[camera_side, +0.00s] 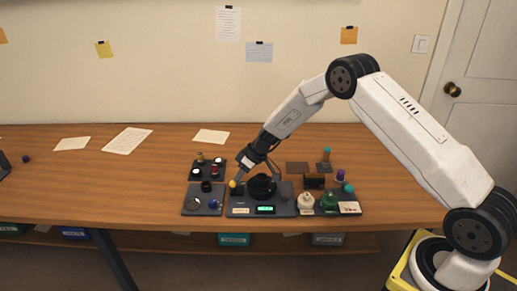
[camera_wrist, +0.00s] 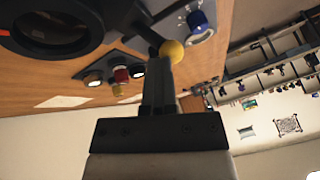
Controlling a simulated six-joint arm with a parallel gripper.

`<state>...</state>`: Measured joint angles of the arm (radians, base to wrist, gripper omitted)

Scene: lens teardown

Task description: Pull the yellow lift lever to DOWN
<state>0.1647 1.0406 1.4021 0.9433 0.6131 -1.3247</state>
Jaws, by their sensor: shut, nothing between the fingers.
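The lift lever's yellow knob (camera_side: 233,184) is at the left end of the dark central station (camera_side: 240,207) in the side view. In the wrist view the yellow knob (camera_wrist: 172,51) is right at the tips of my gripper (camera_wrist: 165,63). My gripper, also in the side view (camera_side: 239,180), is tilted down to the left, shut and empty, beside the knob. It looks very close to the knob; I cannot tell if it touches. The lever's shaft and its UP or DOWN marking are hidden or too small to read.
A black round lens part (camera_side: 262,186) stands on the station, just right of my gripper, above a green display (camera_side: 265,210). The table's left is mostly clear.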

